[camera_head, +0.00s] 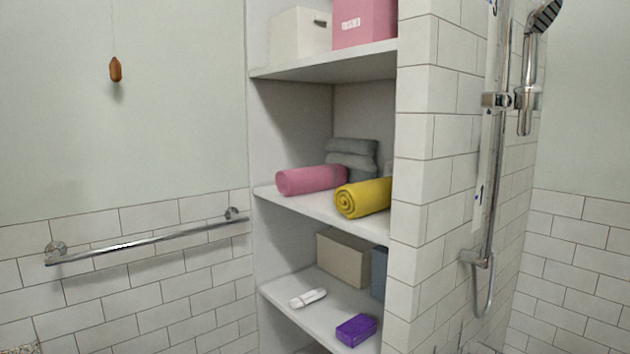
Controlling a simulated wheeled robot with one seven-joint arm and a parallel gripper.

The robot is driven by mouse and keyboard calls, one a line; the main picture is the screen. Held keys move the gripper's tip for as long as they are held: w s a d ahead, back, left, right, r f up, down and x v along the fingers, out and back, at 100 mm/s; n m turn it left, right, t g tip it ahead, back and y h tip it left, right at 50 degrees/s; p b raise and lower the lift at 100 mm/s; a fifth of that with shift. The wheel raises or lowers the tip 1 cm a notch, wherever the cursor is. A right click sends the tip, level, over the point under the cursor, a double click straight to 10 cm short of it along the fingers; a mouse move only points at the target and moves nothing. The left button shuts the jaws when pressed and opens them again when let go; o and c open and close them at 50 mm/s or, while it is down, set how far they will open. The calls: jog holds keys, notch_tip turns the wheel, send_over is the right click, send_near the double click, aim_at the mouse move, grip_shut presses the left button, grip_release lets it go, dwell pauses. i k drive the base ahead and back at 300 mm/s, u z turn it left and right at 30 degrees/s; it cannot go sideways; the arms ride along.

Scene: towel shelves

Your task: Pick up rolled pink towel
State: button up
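The rolled pink towel (311,179) lies on the middle shelf (322,209) of the alcove, on its left side. Its round end faces out near the shelf's front edge. A rolled yellow towel (364,198) lies to its right on the same shelf, close beside it. Folded grey towels (352,156) are stacked behind them, partly hidden. My gripper is not in view.
A white box (299,35) and a pink box (363,22) stand on the shelf above. The lower shelf holds a beige box (344,259), a white object (308,297) and a purple packet (356,330). A tiled wall (428,180) bounds the alcove's right. A metal rail (150,237) is at left.

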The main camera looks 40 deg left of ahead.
aim_at(299, 181)
jog(key=u, duration=2.3)
jog(key=i, duration=0.95)
jog(key=z, duration=0.7)
